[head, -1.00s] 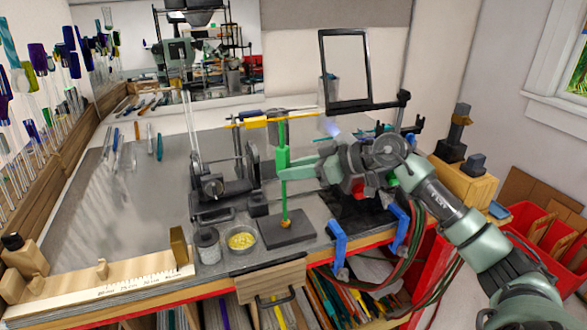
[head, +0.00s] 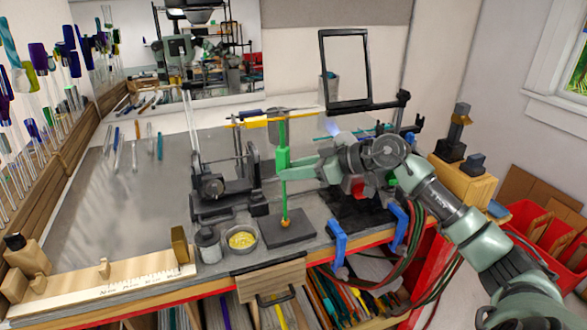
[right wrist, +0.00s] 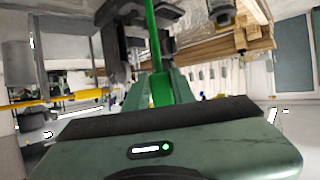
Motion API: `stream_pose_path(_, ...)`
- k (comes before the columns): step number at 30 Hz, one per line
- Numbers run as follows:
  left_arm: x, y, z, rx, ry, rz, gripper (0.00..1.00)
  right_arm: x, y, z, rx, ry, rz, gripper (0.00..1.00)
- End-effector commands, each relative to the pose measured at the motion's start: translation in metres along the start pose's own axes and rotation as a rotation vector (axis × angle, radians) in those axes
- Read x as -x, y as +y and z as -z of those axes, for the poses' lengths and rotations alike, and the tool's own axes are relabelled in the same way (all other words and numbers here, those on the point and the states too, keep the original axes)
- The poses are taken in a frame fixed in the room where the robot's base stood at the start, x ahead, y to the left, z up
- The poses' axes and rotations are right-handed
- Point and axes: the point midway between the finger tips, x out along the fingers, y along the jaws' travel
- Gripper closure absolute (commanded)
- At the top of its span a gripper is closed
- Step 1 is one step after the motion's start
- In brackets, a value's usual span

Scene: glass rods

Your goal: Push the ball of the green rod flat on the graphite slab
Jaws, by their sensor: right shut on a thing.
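The green rod (head: 282,142) stands upright in the head view, with a small glowing orange ball (head: 285,222) at its lower end. The ball appears over the middle of the dark graphite slab (head: 301,236) and looks to be at its surface; I cannot tell whether it is flattened. My right gripper (head: 284,173) is shut on the rod about halfway up, reaching in from the right. The right wrist view shows the green rod (right wrist: 153,40) between the fingers; the ball is hidden there. My left gripper is not in view.
A metal cup (head: 208,247) and a dish of yellow bits (head: 243,239) stand left of the slab. Blue clamps (head: 338,240) are to its right. A torch flame (head: 333,128) glows behind my right arm. A black-framed pane (head: 345,68) stands at the back.

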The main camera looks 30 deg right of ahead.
Motion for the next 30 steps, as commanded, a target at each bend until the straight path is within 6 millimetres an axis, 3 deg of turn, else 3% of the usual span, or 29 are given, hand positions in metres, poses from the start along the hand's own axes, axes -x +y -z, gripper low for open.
stream_pose_path(30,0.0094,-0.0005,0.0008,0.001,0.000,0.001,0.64,0.0002,0.0000,-0.0002,0.000,-0.002,0.000,1.00)
